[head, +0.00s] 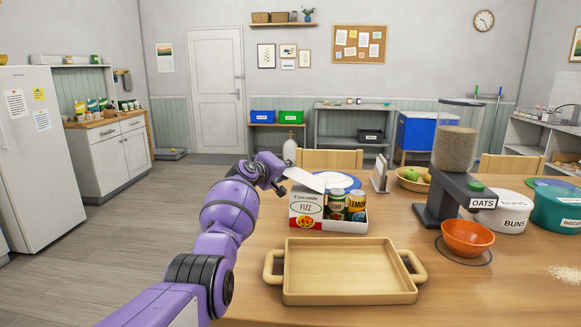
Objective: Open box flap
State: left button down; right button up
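A small white and red box (305,209) labelled FIZZ stands on the wooden table behind the tray. Its right part is open, and a dark can (336,206) and a yellow can (357,207) show inside. A pale flap (306,179) slants up to the left above the box's left part. My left gripper (281,181) is at the flap's upper left end, touching or very near it. Its fingers are small and dark, so I cannot tell whether they are shut on the flap. My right gripper is not in view.
A wooden tray (350,272) with handles lies in front of the box. An oats dispenser (453,165), an orange bowl (468,238) and white and green tins stand at the right. A blue-rimmed plate, a napkin holder (380,172) and a fruit basket (412,181) are behind.

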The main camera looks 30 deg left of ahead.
pick_arm(q)
jog(key=shift+a+f, duration=0.1)
jog(key=shift+f, duration=0.45)
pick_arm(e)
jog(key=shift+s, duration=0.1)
pick_arm(q)
jog(key=c, duration=2)
grip_release()
jog(key=shift+a, duration=0.1)
jog(key=shift+r, duration=0.2)
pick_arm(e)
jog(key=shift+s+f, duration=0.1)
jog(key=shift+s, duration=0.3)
pick_arm(q)
jog(key=shift+s+r, duration=0.1)
jog(key=shift+s, duration=0.15)
jog(key=s, duration=0.3)
jog(key=s+r, duration=0.1)
jog(key=s, duration=0.3)
jog(key=s+r, duration=0.1)
jog(key=s, duration=0.3)
jog(key=shift+s, duration=0.2)
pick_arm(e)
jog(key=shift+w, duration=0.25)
